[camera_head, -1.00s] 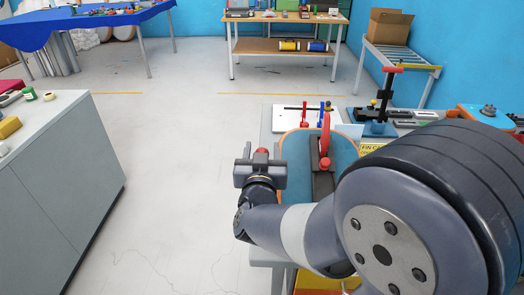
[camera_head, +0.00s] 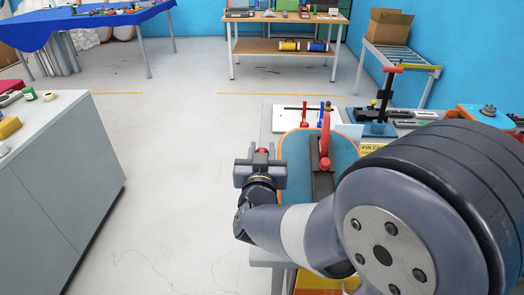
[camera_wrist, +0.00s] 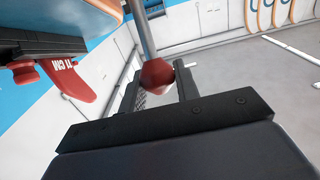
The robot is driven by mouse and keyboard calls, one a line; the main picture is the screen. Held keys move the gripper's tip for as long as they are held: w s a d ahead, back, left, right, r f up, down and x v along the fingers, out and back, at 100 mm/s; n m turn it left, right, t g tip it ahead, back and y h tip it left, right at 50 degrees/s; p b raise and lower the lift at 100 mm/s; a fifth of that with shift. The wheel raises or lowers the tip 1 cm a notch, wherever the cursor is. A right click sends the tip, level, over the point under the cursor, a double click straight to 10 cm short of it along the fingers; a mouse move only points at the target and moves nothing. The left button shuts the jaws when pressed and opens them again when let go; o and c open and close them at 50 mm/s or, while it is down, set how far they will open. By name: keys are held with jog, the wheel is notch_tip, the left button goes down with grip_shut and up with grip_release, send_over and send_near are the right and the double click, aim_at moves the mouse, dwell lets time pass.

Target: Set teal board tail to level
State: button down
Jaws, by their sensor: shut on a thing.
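The teal board (camera_head: 345,155) with an orange rim lies on the bench right of my gripper, partly hidden by my arm. A red fin (camera_head: 325,138) stands on it over a dark base; a red fin with white lettering also shows in the wrist view (camera_wrist: 72,84). My gripper (camera_head: 262,154) is left of the board, with its fingers shut around a red knob (camera_head: 262,150). In the wrist view, the knob (camera_wrist: 157,75) sits between the fingers at the end of a grey rod (camera_wrist: 145,35). The board's tail level is hard to judge.
A black press-like tool with a red handle (camera_head: 385,95) and a yellow sign (camera_head: 370,148) are on the bench. A grey cabinet (camera_head: 70,180) stands at left. The floor (camera_head: 180,180) between is clear. A wooden table (camera_head: 285,45) stands farther back.

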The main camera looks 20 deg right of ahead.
jog(key=w+r+p, duration=0.1)
jog(key=p, duration=0.1)
jog(key=shift+d+g+p, duration=0.2)
jog(key=shift+g+p, duration=0.15)
jog(key=shift+g, duration=0.05)
jog(key=shift+w+d+r+g+y+p, duration=0.15)
jog(key=shift+w+g+y+p, duration=0.25)
jog(key=shift+p, duration=0.65)
jog(key=w+g+p, duration=0.1)
jog(key=p, duration=0.2)
jog(key=w+d+g+p, duration=0.1)
jog(key=w+p, duration=0.1)
jog(key=p, duration=0.2)
jog(key=shift+w+f+g+y, duration=0.2)
jog(key=shift+w+g+y, duration=0.1)
jog(key=shift+g, duration=0.1)
jog(key=c, duration=1.1)
grip_release()
